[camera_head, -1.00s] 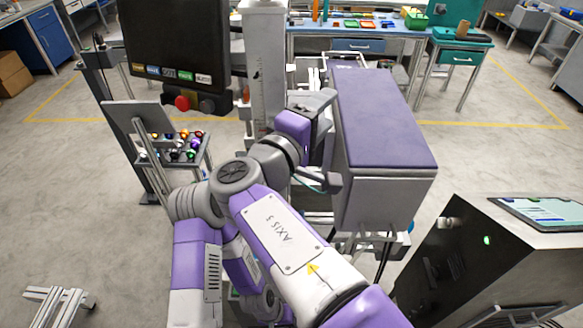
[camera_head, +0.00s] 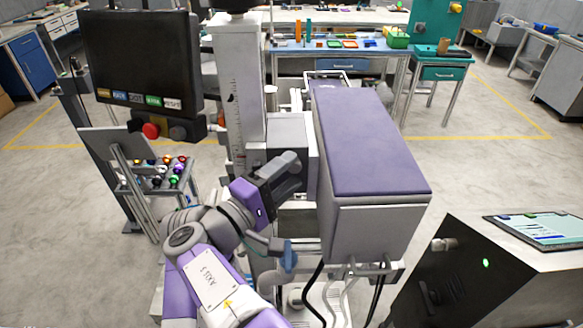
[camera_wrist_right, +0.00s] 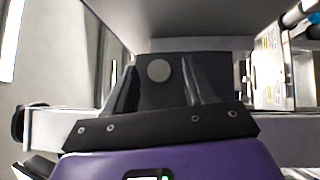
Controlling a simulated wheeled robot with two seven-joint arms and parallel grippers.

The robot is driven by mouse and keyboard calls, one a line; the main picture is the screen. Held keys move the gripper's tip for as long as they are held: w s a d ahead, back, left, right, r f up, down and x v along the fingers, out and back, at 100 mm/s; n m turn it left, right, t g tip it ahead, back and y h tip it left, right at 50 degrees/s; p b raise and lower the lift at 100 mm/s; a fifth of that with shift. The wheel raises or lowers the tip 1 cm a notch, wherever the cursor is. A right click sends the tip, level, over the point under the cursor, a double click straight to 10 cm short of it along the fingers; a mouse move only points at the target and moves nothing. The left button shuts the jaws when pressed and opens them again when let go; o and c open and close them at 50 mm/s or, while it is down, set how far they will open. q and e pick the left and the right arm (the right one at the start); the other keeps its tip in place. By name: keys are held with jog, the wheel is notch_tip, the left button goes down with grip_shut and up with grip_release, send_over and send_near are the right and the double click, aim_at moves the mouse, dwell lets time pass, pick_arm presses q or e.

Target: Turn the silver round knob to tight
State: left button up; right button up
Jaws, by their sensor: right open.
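A round grey disc that looks like the silver knob (camera_wrist_right: 158,70) shows in the right wrist view on a dark block face, between my fingers and beyond their tips. I cannot tell whether the fingers touch it. My right gripper (camera_head: 287,167) is open, in front of the grey box (camera_head: 288,137) beside the white column. In the head view I cannot make out the knob. My left gripper is not in view.
The purple-padded bench (camera_head: 372,140) stands close to the right of my gripper. A monitor with a red button (camera_head: 151,131) and a stand with coloured knobs (camera_head: 167,172) are at left. A dark cabinet (camera_head: 455,262) is at lower right.

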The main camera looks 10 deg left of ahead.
jog(key=shift+w+d, duration=0.15)
jog(key=shift+w, duration=0.1)
jog(key=shift+s, duration=0.15)
jog(key=shift+c, duration=0.8)
grip_shut()
